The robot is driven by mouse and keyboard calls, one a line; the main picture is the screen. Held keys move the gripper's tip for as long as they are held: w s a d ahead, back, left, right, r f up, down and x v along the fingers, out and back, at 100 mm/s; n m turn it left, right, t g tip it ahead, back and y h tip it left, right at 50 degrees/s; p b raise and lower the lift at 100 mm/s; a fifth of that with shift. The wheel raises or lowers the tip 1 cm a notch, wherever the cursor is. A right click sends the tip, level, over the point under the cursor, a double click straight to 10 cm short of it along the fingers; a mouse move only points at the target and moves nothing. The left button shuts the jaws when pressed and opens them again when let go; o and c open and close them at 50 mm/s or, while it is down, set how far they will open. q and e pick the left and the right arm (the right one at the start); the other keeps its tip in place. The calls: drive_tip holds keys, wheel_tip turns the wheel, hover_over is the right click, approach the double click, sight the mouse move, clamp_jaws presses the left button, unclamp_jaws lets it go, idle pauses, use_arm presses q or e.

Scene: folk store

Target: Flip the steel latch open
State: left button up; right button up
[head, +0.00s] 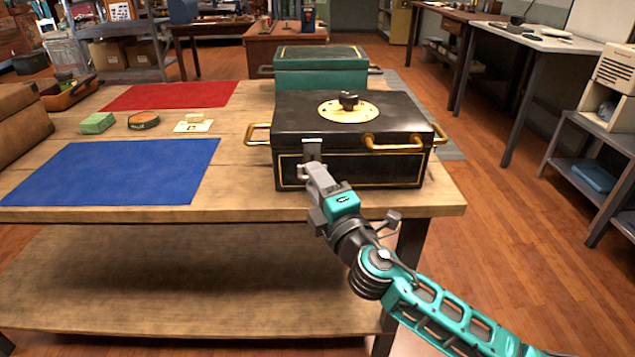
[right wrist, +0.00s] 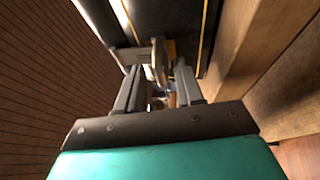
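A black box (head: 353,165) with gold trim stands on the wooden table. Its steel latch (head: 312,148) is on the front face, left of the middle, and its upper part shows above my gripper. My right gripper (head: 313,171) is at the latch, in front of the box. In the right wrist view, the two fingers (right wrist: 160,80) stand apart, and the grey metal of the latch (right wrist: 158,58) shows at and between their tips. I cannot tell whether they touch it. The latch's lower part is partly hidden by the gripper. My left gripper is not in view.
The box has brass handles (head: 395,147) and a round gold plate (head: 348,110) with a dark knob on its lid. A green box (head: 320,70) stands behind. A blue mat (head: 115,170) and a red mat (head: 170,96) lie left. The table's front edge is below the gripper.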

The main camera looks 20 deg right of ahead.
clamp_jaws()
idle(1.3)
